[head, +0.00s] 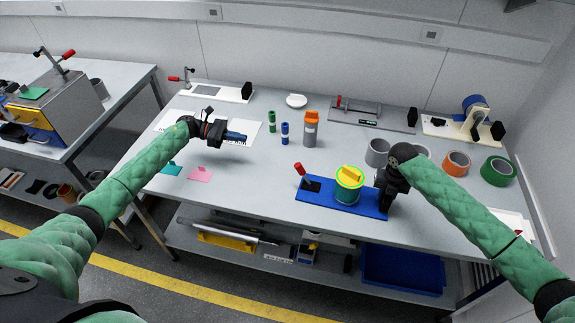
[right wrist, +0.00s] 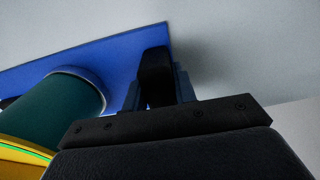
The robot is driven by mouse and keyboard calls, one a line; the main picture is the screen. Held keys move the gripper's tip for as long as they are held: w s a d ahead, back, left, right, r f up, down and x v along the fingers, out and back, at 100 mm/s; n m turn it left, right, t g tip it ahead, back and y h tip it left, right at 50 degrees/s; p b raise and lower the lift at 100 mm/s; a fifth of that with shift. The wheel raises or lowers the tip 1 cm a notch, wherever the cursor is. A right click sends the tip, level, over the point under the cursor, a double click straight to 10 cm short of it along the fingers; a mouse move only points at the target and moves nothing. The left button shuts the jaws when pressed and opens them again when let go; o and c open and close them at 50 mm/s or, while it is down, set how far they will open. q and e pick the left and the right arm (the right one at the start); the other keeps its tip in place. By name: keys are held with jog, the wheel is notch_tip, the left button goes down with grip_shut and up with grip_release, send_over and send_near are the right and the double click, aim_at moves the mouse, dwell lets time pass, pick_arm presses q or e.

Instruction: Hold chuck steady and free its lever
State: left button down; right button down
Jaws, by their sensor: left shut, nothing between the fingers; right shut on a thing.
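The chuck is a dark green cylinder (head: 347,192) with a yellow top (head: 349,174), standing on a blue base plate (head: 325,197). A lever with a red handle (head: 299,168) rises at the left end of the plate, by a dark square patch. My right gripper (head: 384,208) is shut at the plate's right end, beside the cylinder. My left gripper (head: 237,137) is shut and empty above the table, left of the plate.
Tape rolls (head: 456,163) are at the right. Pink (head: 200,174) and teal (head: 171,168) notes lie front left. The table between the notes and plate is clear.

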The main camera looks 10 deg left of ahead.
pick_arm(q)
jog(key=s+d+f+m+g+y, duration=0.1)
jog(key=s+d+f+m+g, duration=0.2)
jog(key=d+m+g, duration=0.3)
pick_arm(e)
jog(key=shift+f, duration=0.15)
pick_arm(q)
jog(key=t, duration=0.1)
send_near(304, 175)
jog(key=f, duration=0.1)
jog(key=w+f, duration=0.1)
jog(key=f, duration=0.1)
jog(key=shift+w+a+f+n, duration=0.1)
jog(key=shift+w+a+n, duration=0.05)
jog(key=shift+n, duration=0.15)
jog(key=d, duration=0.1)
jog(key=d+r, duration=0.1)
jog(key=shift+s+d+r, duration=0.1)
jog(key=shift+s+d, duration=0.25)
jog(key=shift+s, duration=0.05)
jog(key=shift+s+d+r, duration=0.1)
jog(key=shift+d+r, duration=0.15)
jog(key=shift+d, duration=0.2)
jog(key=shift+y, duration=0.3)
